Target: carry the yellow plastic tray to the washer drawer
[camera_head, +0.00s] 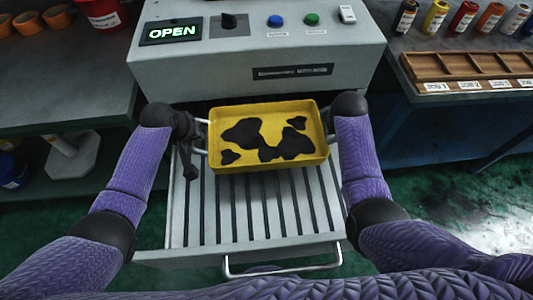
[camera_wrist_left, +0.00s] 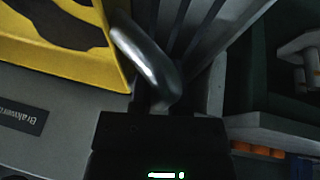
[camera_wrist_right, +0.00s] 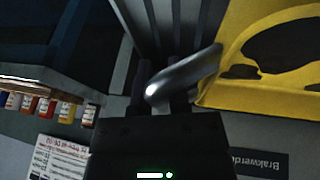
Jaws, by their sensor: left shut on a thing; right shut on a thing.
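The yellow plastic tray (camera_head: 268,172) has black blotches on its floor and a metal handle at each side. In the head view it is over the back part of the open, slatted washer drawer (camera_head: 253,218); I cannot tell whether it touches the slats. My left gripper (camera_head: 201,134) is shut on the tray's left handle, and the handle (camera_wrist_left: 150,62) shows between its fingers in the left wrist view. My right gripper (camera_wrist_right: 163,88) is shut on the right handle (camera_wrist_right: 188,72). In the head view the right fingertips are mostly hidden.
The washer (camera_head: 255,48) stands behind the drawer with a lit "OPEN" sign (camera_head: 171,32), a blue button and a green button. A wooden rack (camera_head: 470,70) and several bottles stand on the right bench. Pots and a red bucket (camera_head: 103,12) are at left.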

